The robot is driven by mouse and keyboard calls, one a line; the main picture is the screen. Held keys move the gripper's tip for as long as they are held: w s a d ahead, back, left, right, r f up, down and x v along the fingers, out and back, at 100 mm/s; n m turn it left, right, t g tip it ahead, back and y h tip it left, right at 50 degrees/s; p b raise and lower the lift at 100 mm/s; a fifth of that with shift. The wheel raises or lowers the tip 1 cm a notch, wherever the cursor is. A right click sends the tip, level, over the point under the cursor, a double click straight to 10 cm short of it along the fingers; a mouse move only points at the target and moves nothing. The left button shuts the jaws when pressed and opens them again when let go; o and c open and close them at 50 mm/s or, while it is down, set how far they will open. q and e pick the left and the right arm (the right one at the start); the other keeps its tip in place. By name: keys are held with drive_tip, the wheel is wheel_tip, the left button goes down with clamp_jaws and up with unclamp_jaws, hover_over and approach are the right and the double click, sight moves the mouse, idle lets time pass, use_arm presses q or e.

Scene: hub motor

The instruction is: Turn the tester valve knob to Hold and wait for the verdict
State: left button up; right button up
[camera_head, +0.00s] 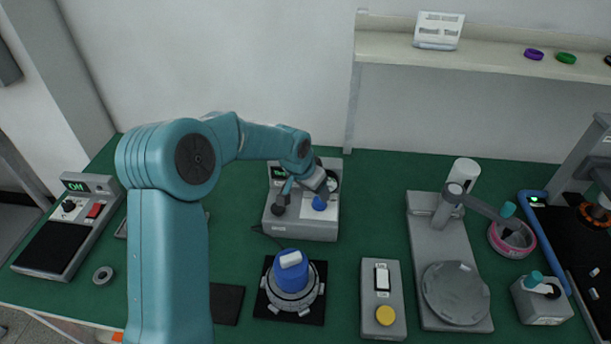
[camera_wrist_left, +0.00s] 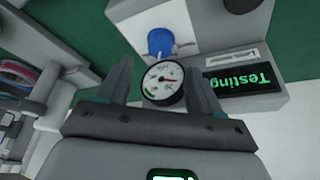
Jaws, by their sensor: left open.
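The grey tester (camera_head: 300,228) stands at the back middle of the bench. A blue knob (camera_head: 319,203) sits on its pale panel and also shows in the left wrist view (camera_wrist_left: 161,43). A round gauge (camera_wrist_left: 163,82) and a dark screen (camera_wrist_left: 240,82) with green text "Testing" are in the left wrist view. My left gripper (camera_wrist_left: 160,64) is open and empty, above the tester; the gauge shows between its fingers and the blue knob beyond the tips, apart from them. The knob's setting is too small to read. My right gripper is not in view.
A blue-topped hub part (camera_head: 291,282) sits on a black mat in front of the tester. A switch box with a yellow button (camera_head: 385,316) and a grey turntable station (camera_head: 450,322) stand to its right.

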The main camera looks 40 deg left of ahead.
use_arm(q)
drive_tip(key=b+v, duration=0.1)
drive_tip(key=v, duration=0.8)
drive_tip(key=shift+r, duration=0.35)
drive_tip(key=shift+s, duration=0.1)
